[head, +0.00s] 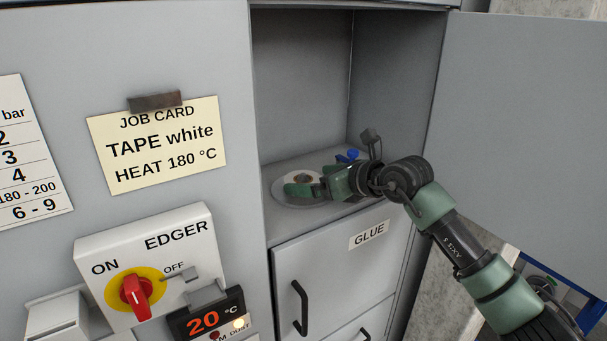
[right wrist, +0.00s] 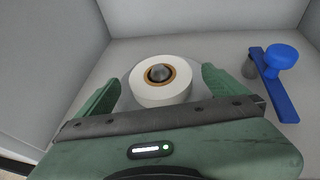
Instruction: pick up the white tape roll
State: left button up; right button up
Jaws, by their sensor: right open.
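The white tape roll (right wrist: 150,94) has a brown core and sits around a grey post on a round grey plate in the open compartment. In the head view the tape roll (head: 290,177) is partly hidden by my right gripper (head: 305,187). My right gripper (right wrist: 160,88) is open. In the right wrist view its green fingers stand on the left and right sides of the roll, with a gap showing at the left finger. Whether the right finger touches the roll I cannot tell. My left gripper is not in view.
A blue tool (right wrist: 268,80) with a round knob lies right of the roll. Compartment walls close in behind and beside it, and an open door (head: 525,120) stands at the right. A job card (head: 160,145) reads "TAPE white". The GLUE drawer (head: 340,260) is below.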

jog(key=x, duration=0.2)
jog(key=shift+w+a, duration=0.25)
jog(key=shift+a, duration=0.1)
jog(key=shift+d, duration=0.1)
jog(key=shift+s+d, duration=0.1)
jog(key=c, duration=1.4)
